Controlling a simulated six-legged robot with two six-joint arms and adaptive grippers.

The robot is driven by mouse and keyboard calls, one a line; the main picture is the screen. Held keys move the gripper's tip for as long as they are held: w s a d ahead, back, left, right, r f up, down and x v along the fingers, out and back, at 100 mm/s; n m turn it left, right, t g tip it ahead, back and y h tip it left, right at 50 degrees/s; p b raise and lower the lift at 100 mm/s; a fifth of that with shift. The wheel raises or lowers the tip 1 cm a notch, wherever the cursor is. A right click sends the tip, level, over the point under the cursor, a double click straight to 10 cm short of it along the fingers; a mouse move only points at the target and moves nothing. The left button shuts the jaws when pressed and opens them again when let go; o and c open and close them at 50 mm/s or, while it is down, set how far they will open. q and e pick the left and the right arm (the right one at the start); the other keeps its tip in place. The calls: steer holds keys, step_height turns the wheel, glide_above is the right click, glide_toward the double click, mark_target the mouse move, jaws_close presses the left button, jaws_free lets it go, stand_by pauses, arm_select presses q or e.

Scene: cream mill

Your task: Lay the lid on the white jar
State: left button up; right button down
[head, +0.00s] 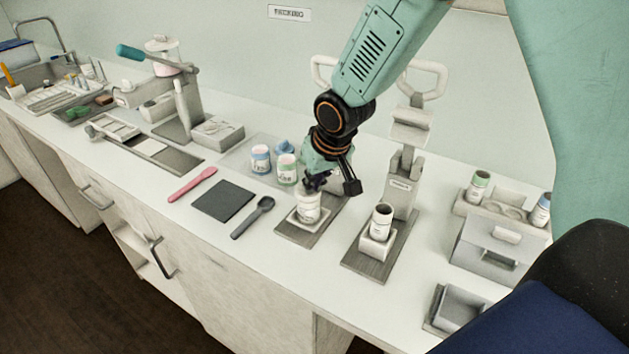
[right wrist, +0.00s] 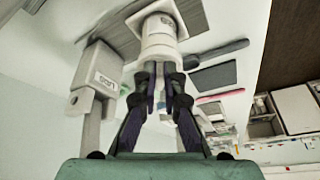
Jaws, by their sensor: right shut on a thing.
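The white jar (head: 308,208) stands upright with a label on its side, on a pale square plate. It also shows in the right wrist view (right wrist: 159,28), below my gripper. My right gripper (head: 316,186) points down at the jar's top. In the right wrist view its fingers (right wrist: 159,78) are shut on the white lid (right wrist: 157,56), which is at the jar's mouth. White on white, I cannot tell whether the lid touches the rim all round. My left gripper is not in view.
An open jar (head: 381,220) stands on a block to the right, before a grey labelled dispenser (head: 402,185). Blue and green jars (head: 287,170) stand behind left. A dark spoon (head: 253,217), dark mat (head: 223,200) and pink spatula (head: 192,184) lie left. A jar rack (head: 500,225) stands far right.

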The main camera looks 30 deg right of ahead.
steer(key=shift+s, duration=0.15)
steer(key=shift+f+b, duration=0.15)
steer(key=shift+b, duration=0.2)
stand_by(0.8)
steer(key=c, duration=1.4)
jaws_free()
steer(key=shift+o, duration=0.2)
steer(key=o, duration=0.4)
steer(key=shift+o, duration=0.2)
steer(key=shift+r, duration=0.2)
